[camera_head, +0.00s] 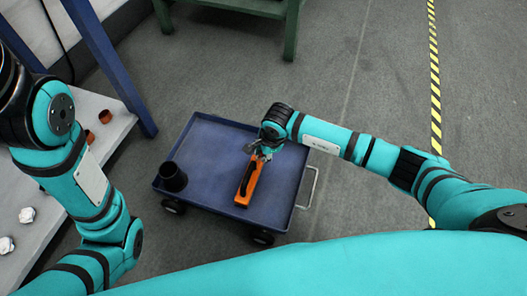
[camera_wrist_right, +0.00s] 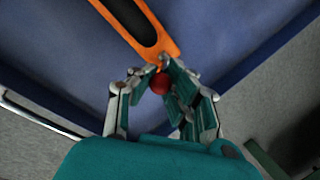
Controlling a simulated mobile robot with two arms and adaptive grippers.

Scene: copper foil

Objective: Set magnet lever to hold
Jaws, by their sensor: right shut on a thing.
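A long orange tool (camera_head: 244,194) with a black inset lies on the blue cart (camera_head: 213,151); it also shows in the right wrist view (camera_wrist_right: 151,36). A red ball-like knob (camera_wrist_right: 160,84), probably the magnet lever's end, sits at the tool's near end. My right gripper (camera_head: 261,149) is at the far end of the tool in the head view. In the wrist view its fingers (camera_wrist_right: 153,78) are closed around the red knob. The lever's setting cannot be read. My left arm shows at the left, but its gripper is out of view.
A black cup (camera_head: 173,178) stands at the cart's left corner. A white bench (camera_head: 100,135) with copper-coloured pieces (camera_head: 105,116) and crumpled silvery pieces (camera_head: 27,215) is at the left. A green stand (camera_head: 291,30) is at the back. Floor to the right is clear.

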